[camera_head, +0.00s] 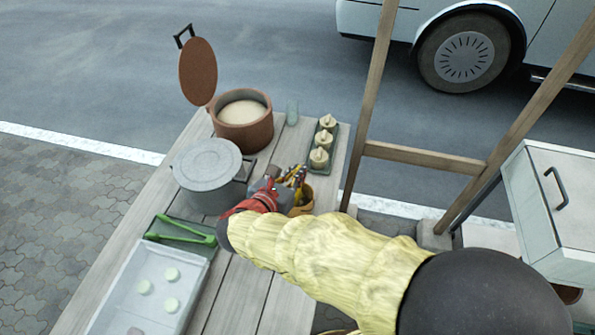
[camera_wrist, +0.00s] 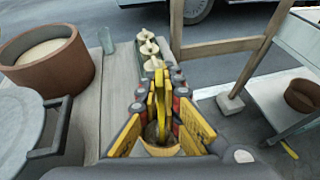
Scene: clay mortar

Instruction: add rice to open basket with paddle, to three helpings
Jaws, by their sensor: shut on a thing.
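My gripper (camera_head: 291,178) is over the right part of the table. It is shut on a yellow handle (camera_wrist: 160,98), seemingly the paddle's, between its yellow-padded fingers. The paddle's lower end is hidden in or behind a small tan cup (camera_head: 303,203), which also shows below the fingers in the wrist view (camera_wrist: 162,149). A brown round pot (camera_head: 244,136) with its lid (camera_head: 198,72) raised holds pale, rice-like contents (camera_head: 242,112). It also shows at the left of the wrist view (camera_wrist: 52,82). I cannot tell which vessel is the open basket; a brown round container (camera_wrist: 304,96) stands at the right.
A grey lidded pot (camera_head: 208,178) stands left of my gripper. Several pale pieces lie in a white tray (camera_head: 205,271), beside green tongs (camera_head: 182,229). A glass (camera_head: 292,112) and a dark tray (camera_head: 334,130) with three cream items stand behind. A wooden post (camera_head: 370,95) rises at right.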

